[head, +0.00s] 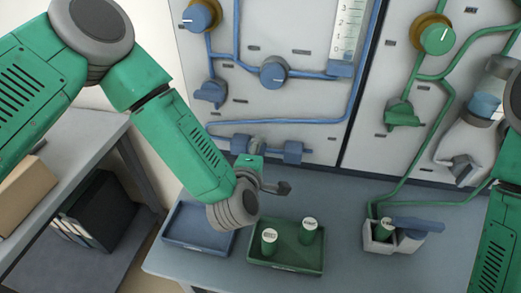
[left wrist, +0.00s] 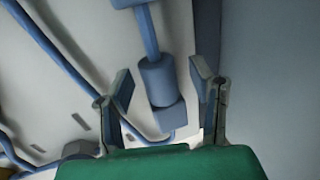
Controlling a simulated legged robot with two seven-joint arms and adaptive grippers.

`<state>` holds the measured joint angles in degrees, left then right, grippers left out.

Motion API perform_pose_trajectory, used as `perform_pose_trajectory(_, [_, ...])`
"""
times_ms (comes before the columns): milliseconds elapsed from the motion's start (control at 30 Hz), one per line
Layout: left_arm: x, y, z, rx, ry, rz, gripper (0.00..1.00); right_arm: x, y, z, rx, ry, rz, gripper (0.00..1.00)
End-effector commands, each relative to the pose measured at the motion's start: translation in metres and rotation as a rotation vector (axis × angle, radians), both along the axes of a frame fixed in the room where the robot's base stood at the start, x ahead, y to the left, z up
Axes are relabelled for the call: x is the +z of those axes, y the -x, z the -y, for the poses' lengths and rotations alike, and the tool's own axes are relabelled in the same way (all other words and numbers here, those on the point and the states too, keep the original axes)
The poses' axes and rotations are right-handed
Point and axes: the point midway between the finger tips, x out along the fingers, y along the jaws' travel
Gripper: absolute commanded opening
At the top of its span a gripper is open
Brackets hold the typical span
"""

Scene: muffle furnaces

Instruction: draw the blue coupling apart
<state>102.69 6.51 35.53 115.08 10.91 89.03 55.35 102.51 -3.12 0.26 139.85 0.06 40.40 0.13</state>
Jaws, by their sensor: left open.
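The blue coupling (head: 292,151) lies sideways low on the left wall panel, with blue blocks and a grey middle piece on one line. In the left wrist view a blue cylinder and block of this fitting (left wrist: 157,82) show between my fingers, apart from both. My left gripper (head: 272,181) is open and empty, just below the coupling in the head view. Its two spread fingers show in the left wrist view (left wrist: 161,88). The arm partly hides the gripper in the head view. My right arm shows at the right edge; its gripper is not seen.
A blue tray (head: 197,246) and a green tray (head: 287,268) with two green cylinders stand on the bench below. A grey holder (head: 378,245) with a blue-handled item stands further right. Blue pipes and knobs (head: 273,73) cover the panel above. A white fitting (head: 466,142) juts out at right.

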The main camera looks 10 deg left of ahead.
Motion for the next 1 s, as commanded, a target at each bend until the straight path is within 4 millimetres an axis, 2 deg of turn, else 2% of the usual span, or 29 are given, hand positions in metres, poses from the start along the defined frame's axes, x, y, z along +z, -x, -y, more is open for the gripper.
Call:
perform_pose_trajectory(133, [-0.003,-0.011,0.002,-0.001,-0.002,0.0,0.49,-0.001,0.0,0.0,0.0,0.0,0.0,0.4])
perform_pose_trajectory(433, [-0.003,-0.013,0.003,-0.002,-0.003,-0.001,0.49,-0.001,0.0,0.0,0.0,0.0,0.0,0.4])
perform_pose_trajectory(467, [-0.004,-0.013,0.002,-0.002,-0.003,-0.001,0.45,-0.001,0.0,0.0,0.0,0.0,0.0,0.4])
perform_pose_trajectory(500, [-0.004,-0.013,0.002,-0.002,-0.003,-0.001,0.31,-0.001,0.0,0.0,0.0,0.0,0.0,0.4])
perform_pose_trajectory(600, [-0.004,-0.013,0.002,-0.001,-0.002,-0.001,0.0,-0.001,0.0,0.0,0.0,0.0,0.0,0.4])
perform_pose_trajectory(800, [-0.005,-0.013,0.004,-0.001,-0.002,-0.002,0.0,-0.001,0.0,0.0,0.0,0.0,0.0,0.4])
perform_pose_trajectory(1000, [-0.005,-0.013,0.032,-0.001,-0.002,-0.003,0.0,-0.002,0.0,0.0,0.0,0.0,0.0,0.4])
